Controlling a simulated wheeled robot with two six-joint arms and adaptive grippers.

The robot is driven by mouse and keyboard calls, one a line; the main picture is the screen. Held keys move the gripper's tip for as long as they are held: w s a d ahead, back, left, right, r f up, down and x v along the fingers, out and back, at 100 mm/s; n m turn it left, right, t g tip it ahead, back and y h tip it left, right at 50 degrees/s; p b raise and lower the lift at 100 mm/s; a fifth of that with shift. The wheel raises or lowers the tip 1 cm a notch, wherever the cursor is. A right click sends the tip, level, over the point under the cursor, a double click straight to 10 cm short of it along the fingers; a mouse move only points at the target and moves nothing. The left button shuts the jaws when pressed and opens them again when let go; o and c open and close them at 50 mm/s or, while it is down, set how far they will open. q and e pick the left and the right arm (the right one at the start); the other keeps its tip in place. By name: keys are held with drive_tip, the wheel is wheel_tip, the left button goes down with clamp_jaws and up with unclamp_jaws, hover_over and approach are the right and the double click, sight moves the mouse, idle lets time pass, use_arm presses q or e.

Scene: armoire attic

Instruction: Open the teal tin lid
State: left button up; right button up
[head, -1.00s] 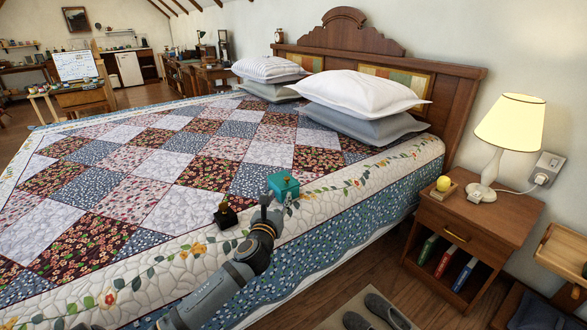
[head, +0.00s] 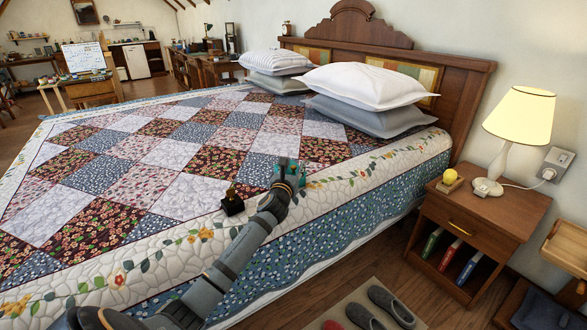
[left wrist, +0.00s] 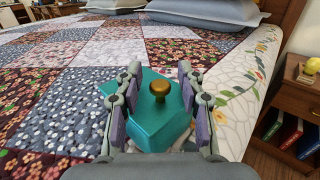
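The teal tin stands on the quilted bed near its front edge; a sliver of it (head: 303,178) shows beside my left gripper in the head view, the rest hidden behind the gripper. In the left wrist view the teal tin (left wrist: 155,122) fills the space between the fingers, with its lid on and a gold knob (left wrist: 159,90) on top. My left gripper (head: 287,163) is open, one finger on each side of the lid (left wrist: 160,106). The tin sits turned between the fingers, one corner reaching behind the left finger. Whether the pads touch it I cannot tell. My right gripper is not in view.
A small dark bottle-like object (head: 232,203) stands on the bed, left of the tin, close to my left arm. Pillows (head: 365,93) lie by the headboard. A nightstand (head: 485,215) with a lamp stands right of the bed. The quilt (head: 190,192) is otherwise clear.

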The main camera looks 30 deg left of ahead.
use_arm(q)
clamp_jaws()
idle(0.4)
